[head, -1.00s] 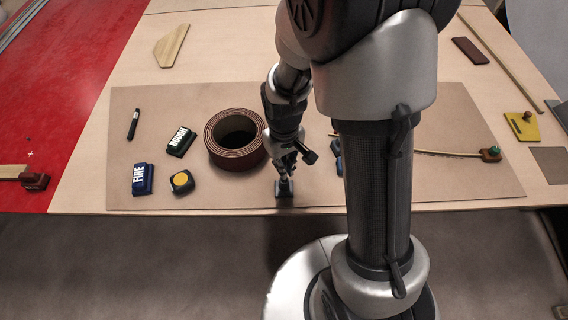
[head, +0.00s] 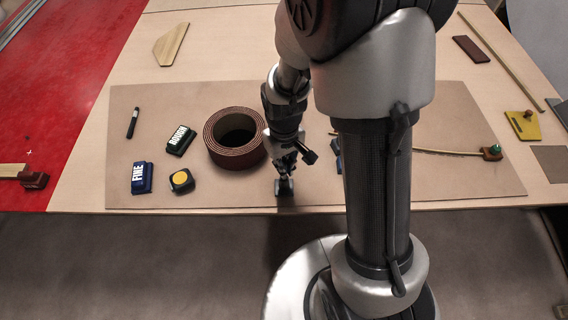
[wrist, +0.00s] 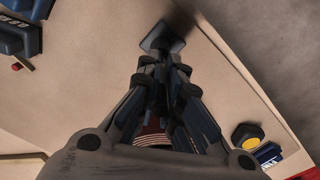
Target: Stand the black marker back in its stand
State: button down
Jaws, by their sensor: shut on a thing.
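My gripper (head: 284,172) is shut on a slim dark thing, which I take for the black marker; the fingers hide most of it. It points down at a small dark square stand (head: 284,187) near the front edge of the board. In the wrist view the stand (wrist: 162,37) shows just past my fingertips (wrist: 162,62). I cannot tell how deep the marker sits in the stand. Another dark pen-like thing (head: 133,122) lies at the left of the board, apart from my gripper.
A brown roll (head: 214,150) stands left of my gripper. A ROUGH block (head: 179,139), a FINE block (head: 141,177) and a black block with a yellow disc (head: 181,180) lie further left. Blue items show partly behind my arm. The front table edge is close.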

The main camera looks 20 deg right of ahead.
jog(key=shift+f, duration=0.1)
jog(key=c, duration=1.7)
grip_release()
notch_tip(320, 180, up, 12)
jog(key=shift+s+r, duration=0.1)
jog(key=shift+r, duration=0.1)
jog(key=s+r+t, duration=0.1)
jog(key=s+r, duration=0.3)
jog(key=s, duration=0.1)
jog(key=s+r+m+t, duration=0.1)
jog(key=s+r+t, duration=0.1)
jog(key=s+r, duration=0.2)
jog(key=s+r+m+t, duration=0.1)
jog(key=s+r, duration=0.3)
jog(key=s, duration=0.1)
jog(key=shift+s+t, duration=0.3)
jog(key=shift+s, duration=0.1)
